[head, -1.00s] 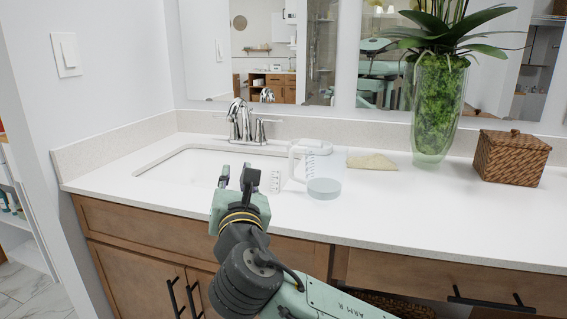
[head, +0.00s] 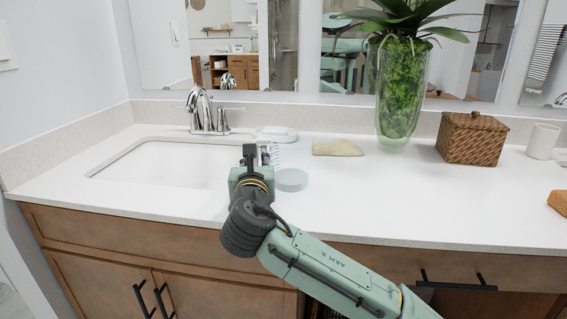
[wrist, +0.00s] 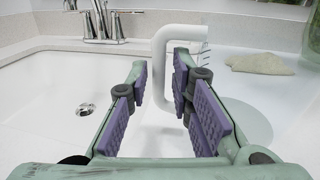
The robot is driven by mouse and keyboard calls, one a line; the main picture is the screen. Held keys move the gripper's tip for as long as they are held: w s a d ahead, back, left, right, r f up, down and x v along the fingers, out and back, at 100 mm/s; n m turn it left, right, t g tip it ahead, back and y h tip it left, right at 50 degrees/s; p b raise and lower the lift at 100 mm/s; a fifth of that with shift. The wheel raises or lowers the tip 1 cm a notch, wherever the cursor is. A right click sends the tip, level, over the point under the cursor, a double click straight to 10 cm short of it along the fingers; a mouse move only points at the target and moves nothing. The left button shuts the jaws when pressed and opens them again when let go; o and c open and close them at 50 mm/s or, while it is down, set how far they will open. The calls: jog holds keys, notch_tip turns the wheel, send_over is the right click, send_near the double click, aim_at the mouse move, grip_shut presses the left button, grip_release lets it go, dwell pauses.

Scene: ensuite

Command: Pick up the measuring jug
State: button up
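The measuring jug (head: 291,180) is clear with a pale round base and stands on the white counter to the right of the sink. In the wrist view its white handle (wrist: 160,62) rises straight ahead, with dark marks on the clear wall beside it. My gripper (head: 256,154) is at the jug's left side, the handle side. In the wrist view my gripper (wrist: 161,80) is open, its purple-padded fingers to either side of the handle's upright part. I cannot tell how deep the handle sits between them. In the head view my gripper hides the handle.
The sink basin (head: 165,163) and chrome faucet (head: 203,110) are to the left. The front right counter is mostly clear.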

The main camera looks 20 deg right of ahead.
jog(key=shift+x, duration=1.15)
grip_shut()
